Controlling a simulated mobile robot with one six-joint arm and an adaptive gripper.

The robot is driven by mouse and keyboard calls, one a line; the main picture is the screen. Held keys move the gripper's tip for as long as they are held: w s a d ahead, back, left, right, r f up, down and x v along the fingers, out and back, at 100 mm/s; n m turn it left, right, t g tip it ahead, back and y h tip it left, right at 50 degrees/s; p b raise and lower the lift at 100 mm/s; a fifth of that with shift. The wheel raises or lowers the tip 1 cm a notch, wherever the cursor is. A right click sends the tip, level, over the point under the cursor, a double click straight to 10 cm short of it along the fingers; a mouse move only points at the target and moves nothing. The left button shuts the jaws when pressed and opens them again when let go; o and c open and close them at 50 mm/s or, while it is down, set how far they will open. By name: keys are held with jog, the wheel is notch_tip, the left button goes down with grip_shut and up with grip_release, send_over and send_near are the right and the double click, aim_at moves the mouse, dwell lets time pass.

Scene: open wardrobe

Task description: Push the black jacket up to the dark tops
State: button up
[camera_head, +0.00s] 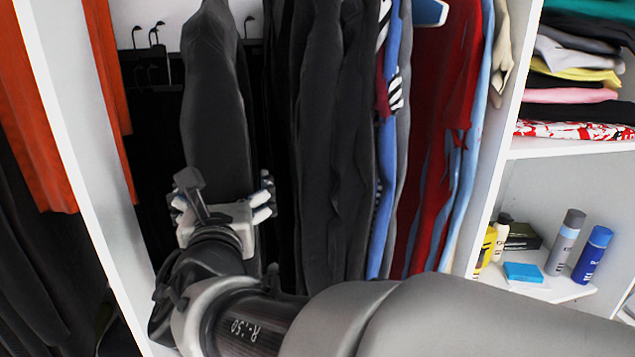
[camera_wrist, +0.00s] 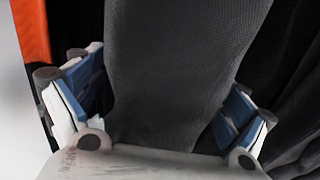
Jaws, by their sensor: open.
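The black jacket (camera_head: 216,110) hangs in the left part of the wardrobe bay, and its dark grey sleeve or side faces me. The dark tops (camera_head: 335,130) hang to its right, with a dark gap between them near the top. My gripper (camera_head: 222,200) is at the jacket's lower part, with its fingers spread to either side of it. In the wrist view the jacket (camera_wrist: 178,75) fills the space between the two open fingers (camera_wrist: 160,110). The fingers stand apart from each other; whether either touches the cloth I cannot tell.
A white upright panel (camera_head: 95,170) with orange clothing (camera_head: 108,60) beside it stands close on the left. Blue, red and light clothes (camera_head: 440,130) hang right of the dark tops. Shelves with folded clothes (camera_head: 580,75) and bottles (camera_head: 592,254) are at the right.

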jog(key=shift+s, duration=0.1)
jog(key=shift+c, duration=0.3)
jog(key=shift+c, duration=0.7)
jog(key=c, duration=1.6)
jog(key=shift+d, duration=0.35)
jog(key=shift+w+d+b, duration=0.2)
jog(key=shift+d+b, duration=0.2)
jog(key=o, duration=1.8)
